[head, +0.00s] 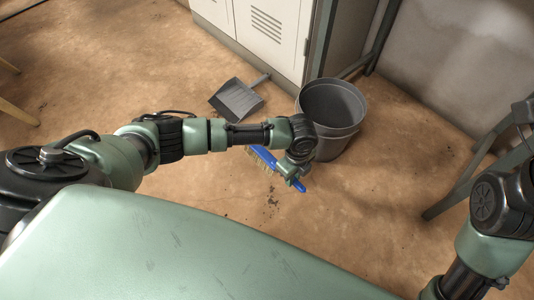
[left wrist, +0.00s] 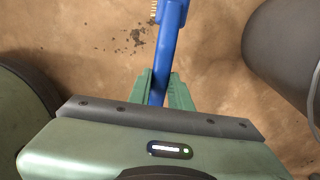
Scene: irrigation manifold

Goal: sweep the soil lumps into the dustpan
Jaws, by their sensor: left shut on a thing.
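My left gripper (head: 294,178) is shut on the handle of a blue brush (head: 264,157) with pale bristles, above the floor. In the left wrist view the blue handle (left wrist: 171,35) runs up from between the green fingers of the left gripper (left wrist: 160,88); most of the brush head is out of that frame. Dark soil lumps (head: 272,203) lie scattered on the floor near the brush; some show in the left wrist view (left wrist: 137,38) left of the handle. A grey dustpan (head: 236,101) lies on the floor beyond my left arm, apart from the brush. My right gripper is out of frame.
A dark grey bucket (head: 331,107) stands just beyond my left gripper, and it shows at the right of the left wrist view (left wrist: 280,50). A pale cabinet (head: 268,33) stands behind the dustpan. A metal frame leg (head: 465,182) is at the right. Brown floor between is open.

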